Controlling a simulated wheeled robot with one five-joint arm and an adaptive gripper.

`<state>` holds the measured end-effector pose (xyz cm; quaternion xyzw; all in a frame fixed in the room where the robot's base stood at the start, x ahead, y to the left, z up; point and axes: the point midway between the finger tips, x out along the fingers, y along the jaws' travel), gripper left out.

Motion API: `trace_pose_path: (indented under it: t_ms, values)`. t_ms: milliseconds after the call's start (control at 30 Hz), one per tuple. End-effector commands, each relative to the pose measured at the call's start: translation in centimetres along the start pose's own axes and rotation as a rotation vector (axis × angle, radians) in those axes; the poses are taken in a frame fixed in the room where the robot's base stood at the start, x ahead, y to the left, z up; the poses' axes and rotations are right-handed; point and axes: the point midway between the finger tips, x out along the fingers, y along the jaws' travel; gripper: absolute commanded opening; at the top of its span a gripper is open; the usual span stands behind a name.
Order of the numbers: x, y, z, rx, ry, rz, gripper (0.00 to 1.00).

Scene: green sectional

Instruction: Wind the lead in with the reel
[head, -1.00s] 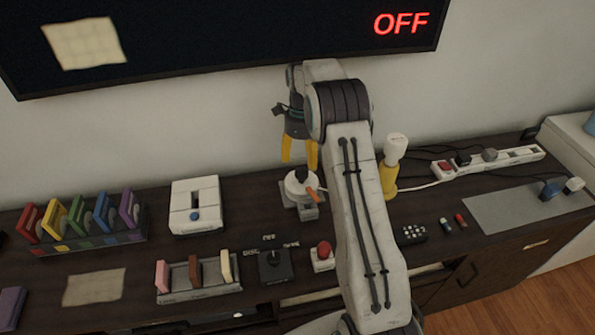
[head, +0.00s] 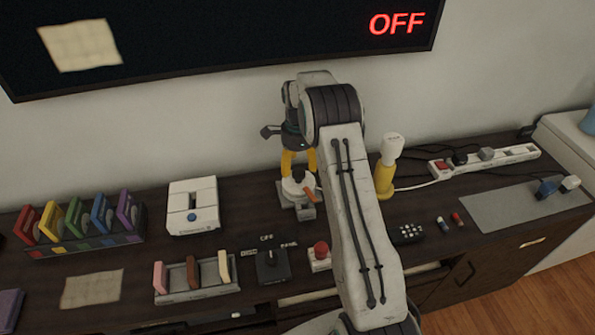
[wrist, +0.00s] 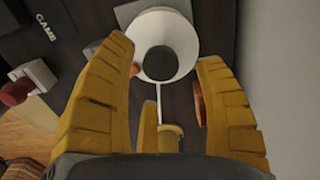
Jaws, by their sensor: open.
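The reel (head: 294,187) is a white drum with a dark hub on a grey base, towards the back of the dark cabinet top. Its orange crank handle (head: 309,195) points to the front right. In the wrist view the reel (wrist: 176,62) lies just beyond the fingertips, and the orange handle (wrist: 135,70) shows partly behind the left finger. The white lead (wrist: 159,104) runs from the reel towards a yellow base. My gripper (head: 299,168) is above the reel, pointing down. The wrist view shows its yellow fingers (wrist: 165,65) apart, with nothing gripped.
A yellow-and-white lamp-like object (head: 385,180) stands right of the reel, behind my arm. A power strip (head: 490,160) with plugs lies further right. A white box (head: 193,205) is left, and a red button (head: 320,250) and dark dial box (head: 272,266) are in front.

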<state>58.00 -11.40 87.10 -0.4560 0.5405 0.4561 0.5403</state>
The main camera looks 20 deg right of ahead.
Motion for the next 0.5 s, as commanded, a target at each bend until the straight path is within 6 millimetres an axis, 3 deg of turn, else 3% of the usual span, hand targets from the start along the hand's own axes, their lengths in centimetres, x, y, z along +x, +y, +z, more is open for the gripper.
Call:
trace_pose_path:
  t_ms: [233, 500]
  values:
    - [2.5, 0.1, 0.0, 0.001, 0.0, 0.002, 0.64]
    - [3.3, 0.0, 0.0, 0.002, 0.0, 0.0, 0.64]
